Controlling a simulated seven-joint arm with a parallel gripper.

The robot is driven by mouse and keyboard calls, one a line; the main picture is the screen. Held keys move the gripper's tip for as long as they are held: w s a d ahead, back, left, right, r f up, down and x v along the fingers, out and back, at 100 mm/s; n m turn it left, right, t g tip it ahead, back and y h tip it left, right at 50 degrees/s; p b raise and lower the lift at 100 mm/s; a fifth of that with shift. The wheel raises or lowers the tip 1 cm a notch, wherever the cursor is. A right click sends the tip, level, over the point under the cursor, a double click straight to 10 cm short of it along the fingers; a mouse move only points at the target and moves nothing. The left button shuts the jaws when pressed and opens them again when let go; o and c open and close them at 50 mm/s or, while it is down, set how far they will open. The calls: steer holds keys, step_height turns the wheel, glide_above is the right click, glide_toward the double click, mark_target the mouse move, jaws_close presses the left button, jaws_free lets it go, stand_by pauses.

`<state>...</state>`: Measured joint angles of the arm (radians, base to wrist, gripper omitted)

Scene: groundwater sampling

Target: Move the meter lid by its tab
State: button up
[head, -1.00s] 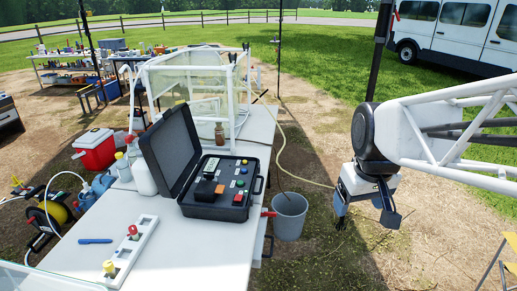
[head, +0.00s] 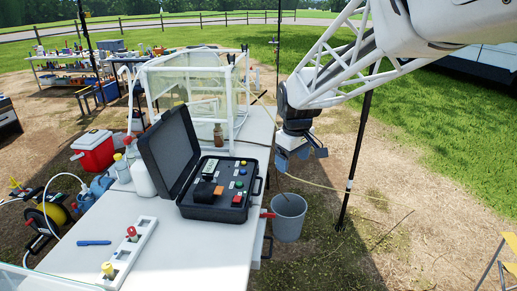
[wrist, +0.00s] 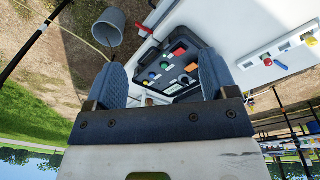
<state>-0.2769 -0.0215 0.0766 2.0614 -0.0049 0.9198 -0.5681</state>
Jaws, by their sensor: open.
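The meter is a black case with its lid (head: 167,150) standing open, leaning back to the left of the base (head: 215,211). The base holds a panel with coloured knobs and small blocks. I cannot make out the lid's tab in either view. My gripper (head: 302,154) hangs in the air to the right of the case and the table, apart from both. In the wrist view its two blue-grey fingers (wrist: 163,62) are spread with nothing held between them. The meter base (wrist: 160,57) shows beyond them, partly hidden by the fingers; I cannot make out the lid there.
The case stands on a white table (head: 185,252) with a white strip (head: 138,245) bearing red and yellow knobs, a blue pen (head: 94,242) and bottles (head: 142,178). A clear-walled frame (head: 190,62) stands behind. A grey bucket (head: 289,218) stands right of the table, near a dark pole (head: 357,150).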

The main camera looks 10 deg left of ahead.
steer(key=w+a+f+n, duration=0.4)
steer(key=w+a+f, duration=0.4)
steer(key=w+a, duration=0.4)
steer(key=n+g, duration=0.1)
steer(key=n, duration=0.3)
glide_above(221, 190)
step_height(221, 190, down, 10)
steer(key=shift+w+a+f, duration=0.1)
steer(key=shift+f, duration=0.1)
steer(key=shift+f, duration=3.95)
steer(key=shift+c, duration=0.2)
steer(key=c, duration=1.3)
steer(key=shift+o, duration=0.2)
